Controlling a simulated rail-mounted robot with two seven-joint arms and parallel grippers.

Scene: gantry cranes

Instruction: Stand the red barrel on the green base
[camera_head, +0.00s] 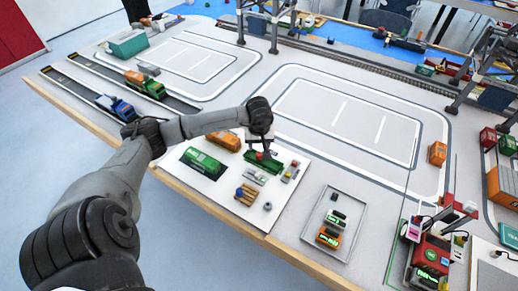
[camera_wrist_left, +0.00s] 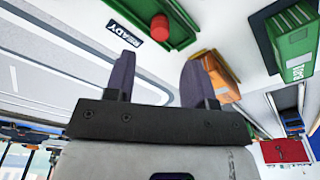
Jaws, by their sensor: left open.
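The red barrel (camera_wrist_left: 160,27) is a small cylinder on the green base (camera_wrist_left: 186,38) in the left wrist view. It looks upright there, with no finger touching it. In the head view the red barrel (camera_head: 259,155) is a small red spot, partly hidden by my left gripper (camera_head: 260,147), and the green base (camera_head: 273,164) lies on the white board. My left gripper is open and empty, close to the barrel. In the left wrist view its two dark fingers (camera_wrist_left: 159,76) are apart, with the barrel beyond their tips. My right gripper is out of view.
A green container (camera_head: 202,162) and an orange vehicle (camera_head: 224,140) lie left of the base. Brown cylinders (camera_head: 246,194) lie in front. A READY label (camera_wrist_left: 124,34) lies beside the base.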

